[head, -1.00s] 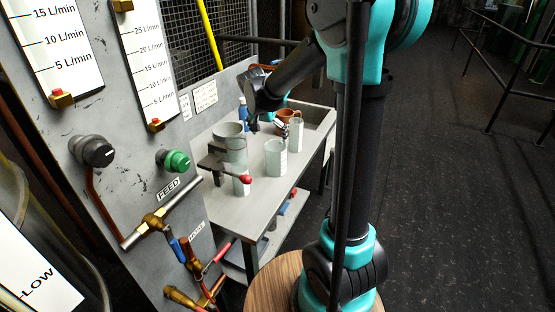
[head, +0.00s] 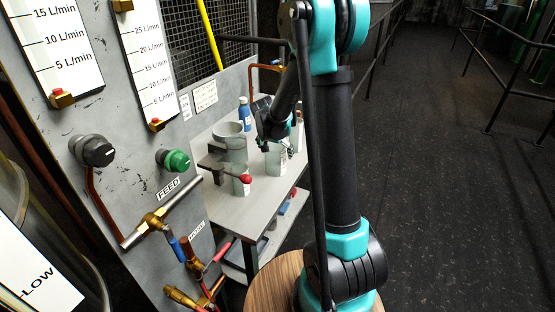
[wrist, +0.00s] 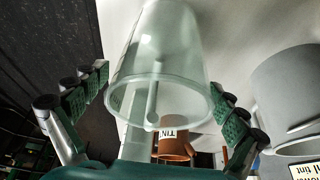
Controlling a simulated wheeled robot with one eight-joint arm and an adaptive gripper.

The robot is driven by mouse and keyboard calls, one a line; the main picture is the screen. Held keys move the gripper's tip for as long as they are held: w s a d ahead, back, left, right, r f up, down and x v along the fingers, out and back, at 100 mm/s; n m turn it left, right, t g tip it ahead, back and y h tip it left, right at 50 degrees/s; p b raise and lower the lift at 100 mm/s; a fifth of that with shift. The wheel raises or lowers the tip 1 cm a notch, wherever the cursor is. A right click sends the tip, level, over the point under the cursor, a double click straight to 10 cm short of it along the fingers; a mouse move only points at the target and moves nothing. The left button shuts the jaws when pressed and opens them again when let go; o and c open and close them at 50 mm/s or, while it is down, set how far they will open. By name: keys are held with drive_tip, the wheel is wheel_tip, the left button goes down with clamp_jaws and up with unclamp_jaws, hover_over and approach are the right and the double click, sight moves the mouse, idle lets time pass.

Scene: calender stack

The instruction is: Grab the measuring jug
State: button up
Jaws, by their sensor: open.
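A pale, see-through tapered vessel, which I take as the measuring jug (wrist: 160,60), fills the middle of the wrist view, its wide rim towards the camera. My gripper (wrist: 160,90) is open, with one finger on each side of it. Gaps show between the pads and its walls, so I see no grip. In the head view my gripper (head: 276,140) is over the table, just above a pale clear vessel (head: 275,162), which it partly covers.
The grey table (head: 228,208) also holds a grey pot (head: 228,130), a blue bottle (head: 245,115) and a red-knobbed clamp stand (head: 213,163). In the wrist view a brown mug (wrist: 174,150) and a large grey pot (wrist: 288,100) are close by. The gauge panel stands at left.

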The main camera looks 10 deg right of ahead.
drive_tip(key=shift+f, duration=0.1)
drive_tip(key=c, duration=1.3)
drive_tip(key=shift+c, duration=0.2)
